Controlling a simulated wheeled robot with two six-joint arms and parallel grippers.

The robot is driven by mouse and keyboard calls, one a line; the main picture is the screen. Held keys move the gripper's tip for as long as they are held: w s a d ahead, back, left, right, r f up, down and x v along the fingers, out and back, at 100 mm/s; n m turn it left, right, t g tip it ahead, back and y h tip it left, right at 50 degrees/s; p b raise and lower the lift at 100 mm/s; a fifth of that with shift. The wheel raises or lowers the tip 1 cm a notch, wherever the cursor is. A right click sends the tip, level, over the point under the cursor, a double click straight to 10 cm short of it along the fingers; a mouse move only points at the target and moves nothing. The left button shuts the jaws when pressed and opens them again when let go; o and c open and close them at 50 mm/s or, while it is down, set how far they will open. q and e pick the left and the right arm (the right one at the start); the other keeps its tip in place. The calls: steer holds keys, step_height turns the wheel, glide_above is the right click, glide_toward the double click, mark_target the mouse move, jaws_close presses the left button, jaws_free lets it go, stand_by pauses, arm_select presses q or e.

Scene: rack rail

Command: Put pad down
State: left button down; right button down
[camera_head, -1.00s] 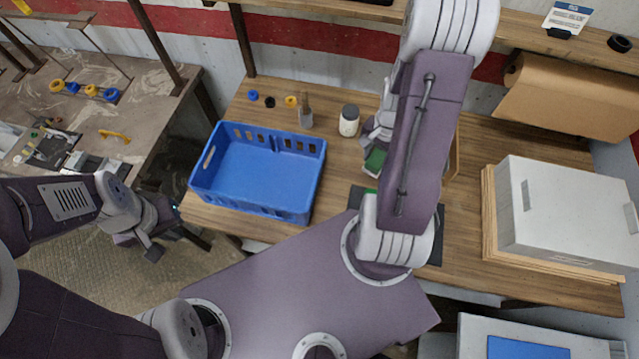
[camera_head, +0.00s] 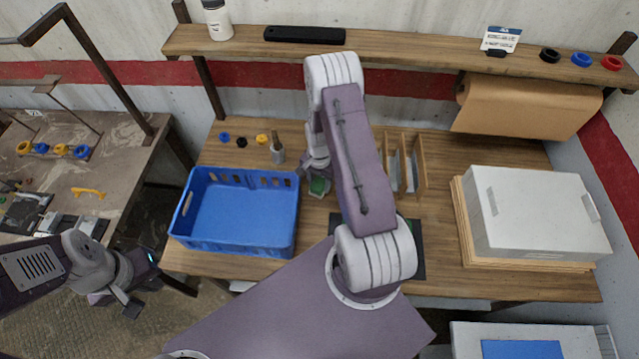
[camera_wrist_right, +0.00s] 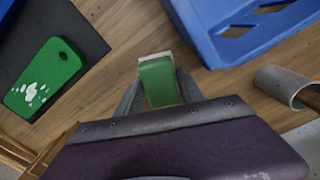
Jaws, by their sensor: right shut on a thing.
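My right gripper (camera_wrist_right: 158,88) is shut on the pad (camera_wrist_right: 158,80), a small green block with a pale far edge. In the head view the pad (camera_head: 319,186) shows as a green patch under the right wrist, over the table just right of the blue bin. A green board (camera_wrist_right: 43,78) with white specks lies on a dark mat (camera_wrist_right: 82,28), left of the gripper in the wrist view. My arm hides much of the mat in the head view. My left gripper (camera_head: 155,296) is open and empty, left of the table's front edge.
The blue bin (camera_head: 232,246) stands close left of the right gripper. A grey cup (camera_head: 278,156) with a brush-like handle stands behind it. A wooden rack (camera_head: 421,165) stands right of my arm, and a white box (camera_head: 540,215) lies further right. Bare wood lies between them.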

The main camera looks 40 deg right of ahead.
steer(key=shift+f, duration=0.6)
steer(key=shift+w+d+f, duration=0.1)
steer(key=shift+w+f, duration=0.05)
steer(key=shift+f, duration=0.1)
steer(key=c, duration=1.2)
jaws_free()
steer(key=shift+f, duration=0.15)
steer(key=o, duration=0.5)
steer(key=shift+c, duration=0.2)
